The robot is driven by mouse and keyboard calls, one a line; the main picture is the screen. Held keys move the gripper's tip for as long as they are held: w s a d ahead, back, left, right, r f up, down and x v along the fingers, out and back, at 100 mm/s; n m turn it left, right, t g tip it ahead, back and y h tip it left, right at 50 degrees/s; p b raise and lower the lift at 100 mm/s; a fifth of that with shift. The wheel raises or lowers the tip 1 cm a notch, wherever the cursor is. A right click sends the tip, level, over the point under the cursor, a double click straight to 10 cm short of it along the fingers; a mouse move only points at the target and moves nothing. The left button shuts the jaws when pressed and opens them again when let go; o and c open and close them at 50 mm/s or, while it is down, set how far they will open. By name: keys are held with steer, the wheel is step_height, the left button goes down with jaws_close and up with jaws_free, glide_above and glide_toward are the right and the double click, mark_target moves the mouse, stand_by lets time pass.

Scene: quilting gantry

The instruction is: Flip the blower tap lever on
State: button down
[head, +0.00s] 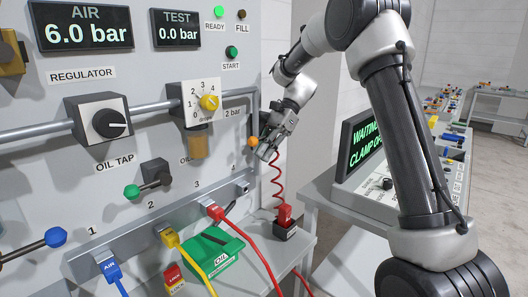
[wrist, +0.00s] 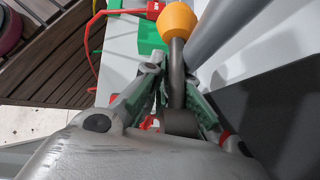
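The lever with the orange ball knob (head: 253,141) is at the right end of the panel, by the grey pipe; its label is hidden. In the wrist view the orange ball (wrist: 176,20) tops a dark grey rod (wrist: 177,75) that runs down to a round hub (wrist: 180,122). My gripper (head: 269,148) is at this lever. In the wrist view my gripper (wrist: 176,84) has a finger on each side of the rod, below the ball, with the green pads closed against it. The ball sticks out beyond the fingertips.
The oil tap lever with a green ball (head: 132,191) and a lever with a blue ball (head: 56,237) are further left. Coloured hoses plug into the rail (head: 135,240). A coiled red cord (head: 277,180) hangs just below my gripper. A console screen (head: 364,140) stands right.

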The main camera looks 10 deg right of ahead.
steer(key=v, duration=1.2)
